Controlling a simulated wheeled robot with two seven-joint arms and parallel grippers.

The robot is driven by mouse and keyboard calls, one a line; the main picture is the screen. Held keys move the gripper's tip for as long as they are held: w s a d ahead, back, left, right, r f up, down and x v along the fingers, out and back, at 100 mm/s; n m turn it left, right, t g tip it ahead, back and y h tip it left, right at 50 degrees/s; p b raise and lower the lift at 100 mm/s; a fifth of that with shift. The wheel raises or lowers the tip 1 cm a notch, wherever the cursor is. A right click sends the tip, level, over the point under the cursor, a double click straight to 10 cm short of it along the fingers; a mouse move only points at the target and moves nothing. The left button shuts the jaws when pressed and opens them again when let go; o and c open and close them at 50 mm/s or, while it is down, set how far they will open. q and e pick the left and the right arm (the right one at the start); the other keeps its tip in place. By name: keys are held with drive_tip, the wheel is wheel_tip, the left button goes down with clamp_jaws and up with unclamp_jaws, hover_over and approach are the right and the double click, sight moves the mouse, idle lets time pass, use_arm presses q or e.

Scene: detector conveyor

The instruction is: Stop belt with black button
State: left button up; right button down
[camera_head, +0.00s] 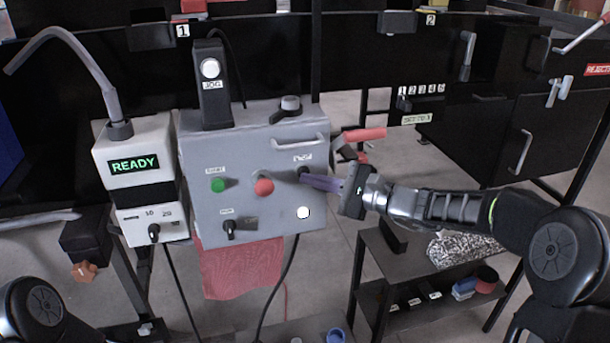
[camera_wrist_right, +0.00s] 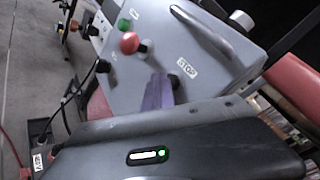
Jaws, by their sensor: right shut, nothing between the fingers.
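The grey control box (camera_head: 245,150) stands left of centre in the head view. The black button (camera_head: 302,172) is on its front at the right, under a small label that reads STOP in the right wrist view. That view also shows the black button (camera_wrist_right: 174,82), partly hidden by the fingers. My right gripper (camera_head: 306,180) is shut and empty. Its purple fingers point left, tips at or just in front of the black button; I cannot tell whether they touch. The fingers also show in the right wrist view (camera_wrist_right: 158,92). My left gripper is out of view.
A red button (camera_head: 264,186), a green button (camera_head: 218,185), a white button (camera_head: 303,212) and a black knob (camera_head: 229,229) share the panel. A READY display unit (camera_head: 134,165) stands left. A metal handle (camera_head: 299,140) projects above the black button.

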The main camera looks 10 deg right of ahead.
drive_tip(key=shift+s+b, duration=0.3)
drive_tip(key=shift+s, duration=0.5)
drive_tip(key=shift+s, duration=0.1)
drive_tip(key=s, duration=0.2)
drive_tip(key=s+b, duration=0.1)
drive_tip(key=s, duration=0.1)
drive_tip(key=shift+s+d, duration=0.2)
drive_tip(key=shift+s, duration=0.2)
